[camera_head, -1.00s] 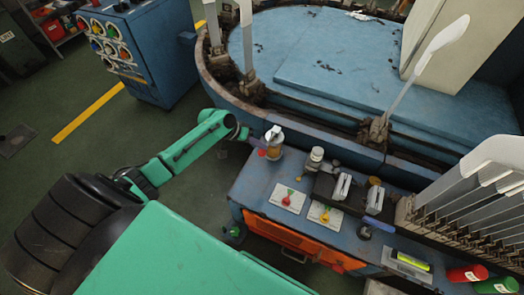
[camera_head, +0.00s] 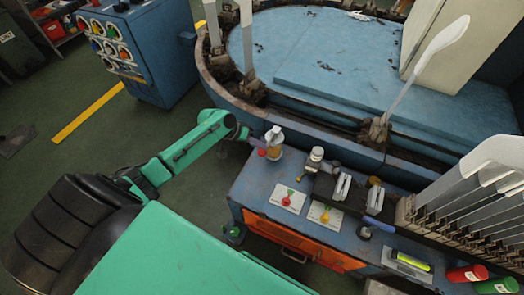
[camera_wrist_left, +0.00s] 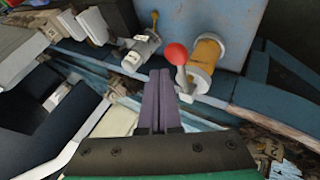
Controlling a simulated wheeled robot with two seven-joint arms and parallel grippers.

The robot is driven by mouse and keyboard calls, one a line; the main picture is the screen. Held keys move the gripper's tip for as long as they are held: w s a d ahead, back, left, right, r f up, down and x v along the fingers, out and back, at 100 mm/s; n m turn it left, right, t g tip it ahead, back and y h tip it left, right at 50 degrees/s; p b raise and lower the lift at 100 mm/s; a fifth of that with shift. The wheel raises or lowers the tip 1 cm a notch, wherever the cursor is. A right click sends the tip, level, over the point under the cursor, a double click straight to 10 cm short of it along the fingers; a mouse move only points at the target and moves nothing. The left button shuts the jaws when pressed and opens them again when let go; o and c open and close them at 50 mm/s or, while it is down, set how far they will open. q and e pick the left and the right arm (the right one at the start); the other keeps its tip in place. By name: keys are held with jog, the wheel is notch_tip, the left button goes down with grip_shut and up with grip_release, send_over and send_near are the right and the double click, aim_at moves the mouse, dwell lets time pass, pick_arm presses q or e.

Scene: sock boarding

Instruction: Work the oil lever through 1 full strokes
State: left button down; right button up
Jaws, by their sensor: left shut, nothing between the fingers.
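The oil lever has a red ball knob (camera_wrist_left: 176,54) on a thin metal stem, beside an amber cylinder (camera_wrist_left: 205,57) with pale end caps in the left wrist view. In the head view the red knob (camera_head: 262,153) shows small at the left end of the blue bench, with the amber cylinder (camera_head: 273,153) just right of it. My left gripper (camera_wrist_left: 160,77) is shut and empty, its fingers close together. In the wrist picture its tips appear just below and left of the knob; contact cannot be told. My right gripper is out of view.
The blue bench (camera_head: 262,180) carries a red-knob plate (camera_head: 288,198), a yellow-knob plate (camera_head: 324,216) and a blue handle (camera_head: 380,224). Upright white boards (camera_head: 495,155) stand at right. A round blue machine (camera_head: 330,70) lies behind. Green floor is open at left.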

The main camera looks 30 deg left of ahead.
aim_at(259, 153)
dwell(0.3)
pick_arm(q)
jog(key=shift+f, duration=0.4)
jog(key=shift+s+f+b, duration=0.2)
jog(key=shift+f+b, duration=0.65)
jog(key=shift+f, duration=0.3)
jog(key=shift+s+f+b, duration=0.15)
jog(key=shift+f+b, duration=0.7)
jog(key=shift+f, duration=0.3)
dwell(1.8)
dwell(0.5)
jog(key=shift+w+r+p, duration=0.2)
jog(key=shift+r+p, duration=1)
jog(key=shift+r, duration=0.15)
jog(key=shift+w+r+p, duration=0.15)
jog(key=shift+r+p, duration=1)
jog(key=shift+r, duration=0.2)
jog(key=shift+r, duration=0.1)
jog(key=r+p, duration=0.4)
jog(key=r, duration=0.1)
jog(key=shift+w, duration=0.3)
